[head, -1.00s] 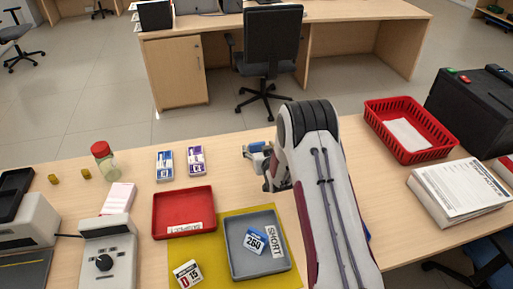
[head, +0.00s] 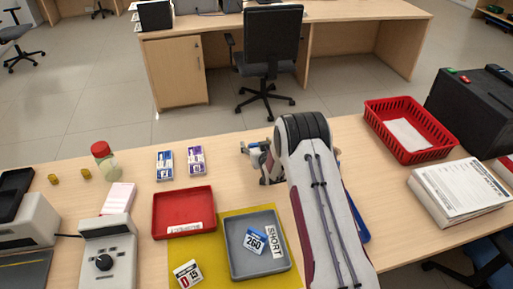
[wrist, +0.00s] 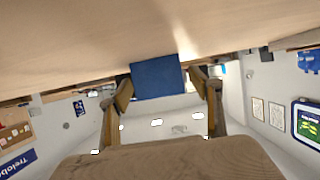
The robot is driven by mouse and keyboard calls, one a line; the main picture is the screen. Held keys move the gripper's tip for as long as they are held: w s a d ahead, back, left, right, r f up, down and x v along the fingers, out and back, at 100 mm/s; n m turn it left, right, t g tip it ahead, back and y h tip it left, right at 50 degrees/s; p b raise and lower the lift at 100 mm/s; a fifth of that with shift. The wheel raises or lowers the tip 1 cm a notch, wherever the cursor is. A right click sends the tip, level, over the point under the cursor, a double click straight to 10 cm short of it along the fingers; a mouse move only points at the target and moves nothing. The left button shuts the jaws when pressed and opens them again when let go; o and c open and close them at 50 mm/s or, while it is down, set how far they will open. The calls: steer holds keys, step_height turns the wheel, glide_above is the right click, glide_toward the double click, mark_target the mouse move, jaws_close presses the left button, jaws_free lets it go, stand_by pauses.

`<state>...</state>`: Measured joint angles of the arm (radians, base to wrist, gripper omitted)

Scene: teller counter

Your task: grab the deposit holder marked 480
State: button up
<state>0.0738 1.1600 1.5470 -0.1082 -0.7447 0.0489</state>
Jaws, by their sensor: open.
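My gripper (head: 258,157) is low over the far part of the counter, partly hidden behind my arm in the head view. In the wrist view its two fingers are apart, with a plain blue block (wrist: 158,80) showing between them; no number is readable on it, and I cannot tell if they touch it. A holder marked 260 (head: 255,241) lies in the grey tray (head: 236,271). A holder marked D 19 (head: 187,274) is on the yellow mat (head: 215,280). A blue-white holder (head: 164,165) and a purple-white holder (head: 196,160) stand left of my gripper, their marks unclear. I cannot make out 480 anywhere.
A red tray (head: 184,201) is left of the grey tray. A red basket (head: 437,152), a paper stack (head: 462,192) and a black box (head: 475,105) are at right. A red-capped jar (head: 105,160) stands at left. A blue item (head: 357,216) shows beside my arm.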

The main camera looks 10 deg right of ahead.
steer(key=shift+c, duration=0.4)
steer(key=c, duration=1.1)
steer(key=shift+r, duration=0.15)
steer(key=shift+r, duration=4.9)
